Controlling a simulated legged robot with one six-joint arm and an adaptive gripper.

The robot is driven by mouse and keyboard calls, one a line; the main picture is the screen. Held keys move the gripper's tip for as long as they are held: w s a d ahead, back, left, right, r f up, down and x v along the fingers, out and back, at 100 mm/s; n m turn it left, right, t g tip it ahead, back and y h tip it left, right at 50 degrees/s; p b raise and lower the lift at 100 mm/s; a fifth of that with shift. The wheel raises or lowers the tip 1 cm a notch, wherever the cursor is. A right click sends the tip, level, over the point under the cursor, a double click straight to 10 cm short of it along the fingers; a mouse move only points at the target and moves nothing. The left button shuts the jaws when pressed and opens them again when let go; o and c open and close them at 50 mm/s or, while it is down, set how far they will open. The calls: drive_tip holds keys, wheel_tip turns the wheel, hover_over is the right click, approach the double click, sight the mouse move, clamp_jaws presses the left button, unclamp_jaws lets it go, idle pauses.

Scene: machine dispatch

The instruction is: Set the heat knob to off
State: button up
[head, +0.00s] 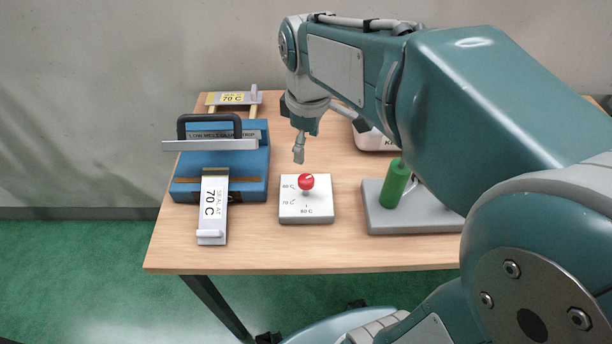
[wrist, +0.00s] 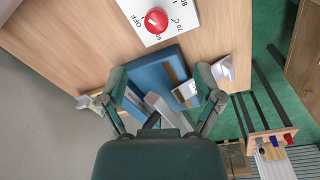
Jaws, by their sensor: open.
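The heat knob is a round red knob (head: 306,182) on a white square panel (head: 305,211) with printed temperature marks, flat on the table. In the wrist view the red knob (wrist: 156,21) is at the top, and its panel (wrist: 178,9) shows OFF, 70 C and other marks around it. A small pale mark shows on the knob, but I cannot tell exactly where it points. My gripper (head: 298,157) is above and slightly behind the knob, apart from it. In the wrist view my gripper (wrist: 160,84) has its fingers spread and empty.
A blue device (head: 255,180) with a black handle stands left of the panel, with a 70 C tag (head: 213,205) at its front. A grey base (head: 400,217) with a green cylinder (head: 395,183) stands to the right. Bare table (head: 270,257) lies in front.

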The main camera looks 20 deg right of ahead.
sight(306, 178)
drive_tip(key=shift+n+g, duration=0.4)
drive_tip(key=shift+n, duration=0.4)
drive_tip(key=f, duration=0.4)
drive_tip(key=w+f, duration=0.1)
drive_tip(key=f, duration=0.6)
drive_tip(key=shift+w+d+f, duration=0.15)
drive_tip(key=shift+w+f, duration=0.05)
drive_tip(key=shift+f, duration=0.2)
drive_tip(key=c, duration=1.1)
